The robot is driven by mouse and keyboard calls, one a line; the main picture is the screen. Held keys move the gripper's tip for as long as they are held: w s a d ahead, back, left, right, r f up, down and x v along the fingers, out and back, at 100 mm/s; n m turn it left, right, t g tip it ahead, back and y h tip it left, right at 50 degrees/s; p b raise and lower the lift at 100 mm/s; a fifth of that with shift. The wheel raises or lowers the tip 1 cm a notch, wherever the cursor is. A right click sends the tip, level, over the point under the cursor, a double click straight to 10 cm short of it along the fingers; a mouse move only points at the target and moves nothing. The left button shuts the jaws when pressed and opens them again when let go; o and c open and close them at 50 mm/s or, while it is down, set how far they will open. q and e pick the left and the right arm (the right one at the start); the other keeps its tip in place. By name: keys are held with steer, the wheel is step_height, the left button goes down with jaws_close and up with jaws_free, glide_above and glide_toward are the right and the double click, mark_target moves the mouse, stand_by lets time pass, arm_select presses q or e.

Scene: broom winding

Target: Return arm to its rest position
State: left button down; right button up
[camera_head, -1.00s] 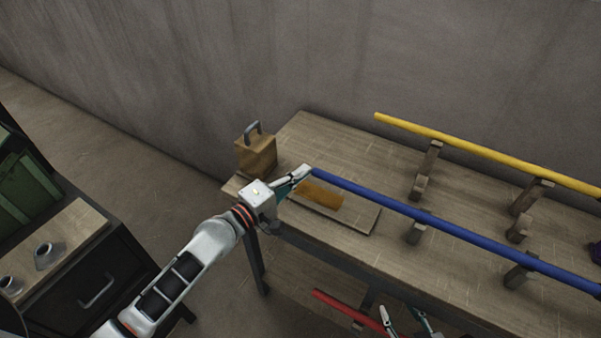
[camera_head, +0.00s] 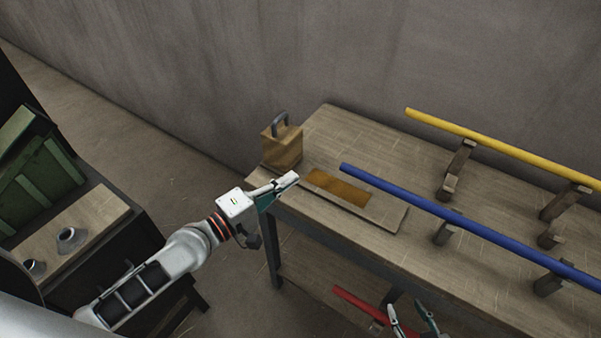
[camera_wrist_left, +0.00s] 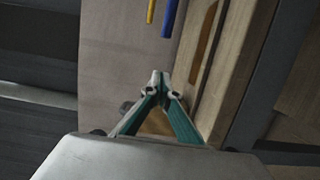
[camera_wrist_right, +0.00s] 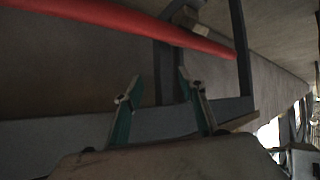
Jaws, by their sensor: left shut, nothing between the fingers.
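My left gripper (camera_head: 292,180) is shut and empty, at the left front edge of the workbench. In the left wrist view its fingertips (camera_wrist_left: 161,78) meet. The blue pole (camera_head: 450,216) lies on wooden supports, its left end apart from my left gripper. My right gripper (camera_head: 412,318) is at the bottom of the head view, below the bench top. In the right wrist view its fingers (camera_wrist_right: 158,92) stand apart with nothing between them. A red pole (camera_wrist_right: 130,25) passes beyond them.
The workbench (camera_head: 345,130) holds a yellow pole (camera_head: 500,150), a wooden block with a grey handle (camera_head: 281,147) and a board with an orange-brown patch (camera_head: 338,188). A dark cabinet with a wooden top (camera_head: 95,215) and a green crate (camera_head: 38,185) stand at left.

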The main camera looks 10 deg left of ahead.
arm_select(q)
steer(key=shift+s+a, duration=0.2)
steer(key=shift+s, duration=0.2)
steer(key=s+a+f+m+g+y, duration=0.2)
steer(key=s+f+m, duration=0.5)
steer(key=f, duration=0.4)
steer(key=s+a+f+m+g+y, duration=0.1)
steer(key=s+a+f+m+y, duration=0.3)
steer(key=s+f+m, duration=0.4)
step_height(320, 180, down, 4)
steer(key=shift+s+a+r+g+y, duration=0.1)
steer(key=shift+s+a+g+y, duration=0.25)
steer(key=shift+s+y, duration=0.45)
